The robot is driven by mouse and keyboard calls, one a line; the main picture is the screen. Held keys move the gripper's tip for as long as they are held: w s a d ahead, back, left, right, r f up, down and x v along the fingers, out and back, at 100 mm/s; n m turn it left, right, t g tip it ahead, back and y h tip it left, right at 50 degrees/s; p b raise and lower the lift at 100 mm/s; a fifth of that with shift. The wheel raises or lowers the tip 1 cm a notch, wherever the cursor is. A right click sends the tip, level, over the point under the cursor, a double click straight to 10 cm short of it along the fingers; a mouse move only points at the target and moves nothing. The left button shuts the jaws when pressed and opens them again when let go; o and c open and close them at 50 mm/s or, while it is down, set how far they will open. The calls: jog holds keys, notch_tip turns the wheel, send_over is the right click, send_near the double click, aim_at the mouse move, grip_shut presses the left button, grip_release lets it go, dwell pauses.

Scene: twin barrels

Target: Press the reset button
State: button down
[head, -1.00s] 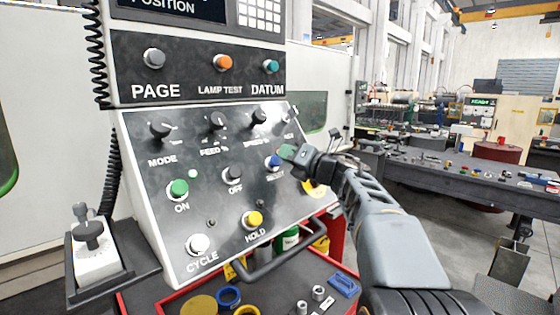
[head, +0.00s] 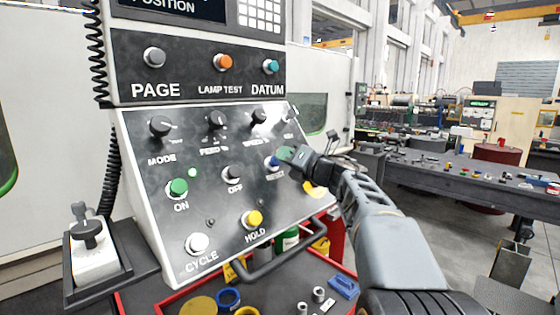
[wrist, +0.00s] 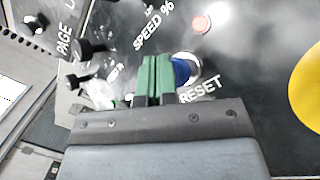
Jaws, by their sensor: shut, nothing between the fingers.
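The blue RESET button (head: 271,162) sits in a pale ring on the sloped black panel, at its right side. My gripper (head: 285,153) is at the button's upper right in the head view and hides part of it. The gripper is shut and empty. In the wrist view, its green fingertips (wrist: 157,74) are side by side and cover the left part of the blue button (wrist: 182,72). The RESET label shows below the button there. I cannot tell whether the fingertips touch the button or whether it is pushed in.
Close by on the panel are the OFF button (head: 232,174), yellow HOLD button (head: 252,219), green ON button (head: 178,188) and SPEED knob (head: 258,116). A dark handrail (head: 285,252) runs along the panel's lower edge. A red-edged tool tray lies below.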

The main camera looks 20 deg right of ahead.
jog(key=shift+w+a+f, duration=0.1)
jog(key=shift+w+f, duration=0.15)
dwell(0.4)
jog(key=shift+s+r, duration=0.15)
jog(key=shift+s+d+r, duration=0.25)
jog(key=shift+s+r, duration=0.2)
jog(key=shift+s, duration=0.05)
dwell(0.5)
jog(key=shift+s+d+r+p, duration=0.15)
jog(key=shift+s+d+r, duration=0.1)
jog(key=shift+s+r, duration=0.3)
jog(key=shift+s+d+r+p, duration=0.2)
jog(key=shift+s+d+r, duration=0.1)
jog(key=shift+s+r, duration=0.3)
jog(key=shift+s+d+r+p, duration=0.15)
jog(key=shift+s+d+r, duration=0.2)
jog(key=shift+s, duration=0.35)
jog(key=shift+a, duration=0.15)
